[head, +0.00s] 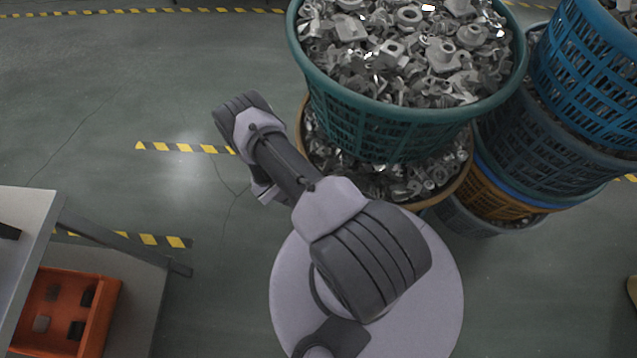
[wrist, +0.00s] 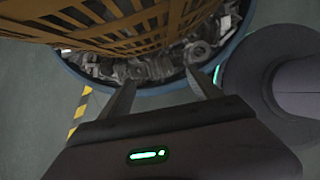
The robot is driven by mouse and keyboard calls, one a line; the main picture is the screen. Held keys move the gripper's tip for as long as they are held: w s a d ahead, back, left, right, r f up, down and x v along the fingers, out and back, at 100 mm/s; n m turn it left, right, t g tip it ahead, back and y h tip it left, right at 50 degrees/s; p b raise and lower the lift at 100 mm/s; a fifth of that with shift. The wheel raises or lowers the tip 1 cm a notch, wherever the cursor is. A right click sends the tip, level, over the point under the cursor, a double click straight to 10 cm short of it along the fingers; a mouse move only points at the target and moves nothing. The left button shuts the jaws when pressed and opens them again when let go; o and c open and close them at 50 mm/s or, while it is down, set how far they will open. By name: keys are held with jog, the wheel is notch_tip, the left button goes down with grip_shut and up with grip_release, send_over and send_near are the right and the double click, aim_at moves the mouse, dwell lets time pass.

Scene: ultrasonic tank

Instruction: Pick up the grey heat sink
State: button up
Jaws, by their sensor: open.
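Beyond the fingers are a yellow-orange basket (wrist: 128,38) and a blue basket rim with metal parts. In the head view my gripper is mostly hidden behind my arm, well to the right of the bin.
Dark pieces (head: 76,330) share the bin, which sits on a grey shelf (head: 135,310) below a white tabletop (head: 30,215). A green basket (head: 400,115) full of metal parts stands stacked beside my arm, with blue baskets (head: 575,75) at right. Open floor lies between the table and my arm.

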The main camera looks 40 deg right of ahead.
jog(key=b+x, duration=0.3)
jog(key=x, duration=0.4)
jog(key=shift+d+f, duration=0.1)
jog(key=shift+f, duration=0.05)
jog(key=shift+c, duration=0.2)
jog(key=c, duration=1.4)
